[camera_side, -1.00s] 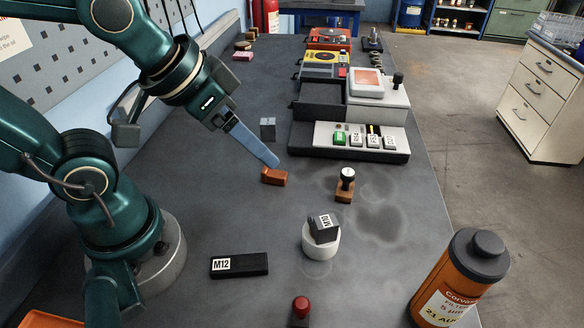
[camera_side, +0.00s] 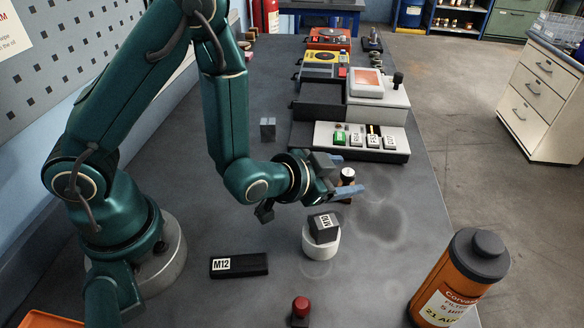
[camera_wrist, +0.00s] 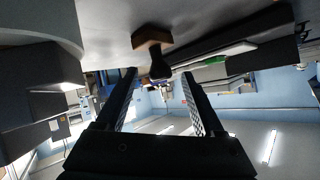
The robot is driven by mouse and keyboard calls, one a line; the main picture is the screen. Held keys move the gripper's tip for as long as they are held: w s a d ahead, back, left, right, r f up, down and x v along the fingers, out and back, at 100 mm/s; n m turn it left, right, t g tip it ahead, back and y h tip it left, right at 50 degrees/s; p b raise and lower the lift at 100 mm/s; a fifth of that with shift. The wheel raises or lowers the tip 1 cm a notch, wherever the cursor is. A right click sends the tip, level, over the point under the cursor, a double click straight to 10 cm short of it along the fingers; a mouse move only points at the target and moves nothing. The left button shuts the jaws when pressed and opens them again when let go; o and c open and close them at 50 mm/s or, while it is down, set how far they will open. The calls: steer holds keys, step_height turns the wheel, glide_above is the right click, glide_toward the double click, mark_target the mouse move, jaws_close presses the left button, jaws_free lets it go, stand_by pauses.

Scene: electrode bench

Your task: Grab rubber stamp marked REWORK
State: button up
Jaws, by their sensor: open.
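A stamp with a wooden base and a dark round-topped handle (camera_side: 347,174) stands upright on the bench in the side view. It also shows upside down in the wrist view (camera_wrist: 155,45). No marking on it is legible. My gripper (camera_side: 359,173) is open and level at the stamp, one blue finger on the far side and one on the near side. In the wrist view, my gripper (camera_wrist: 159,73) has its fingers apart, with the stamp's handle between the tips. I cannot tell whether they touch it. A second stamp with a red knob (camera_side: 301,306) stands at the front edge.
A grey block marked M10 (camera_side: 324,227) sits on a white round stand (camera_side: 321,246) close to my gripper's near side. A black M12 block (camera_side: 239,265) lies front left. An orange canister (camera_side: 452,285) stands front right. A button panel (camera_side: 365,143) lies behind the stamp.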

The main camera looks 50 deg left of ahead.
mark_target(355, 182)
steer(key=shift+w+a+f, duration=0.1)
steer(key=shift+f, duration=0.15)
steer(key=shift+x, duration=2.4)
jaws_close()
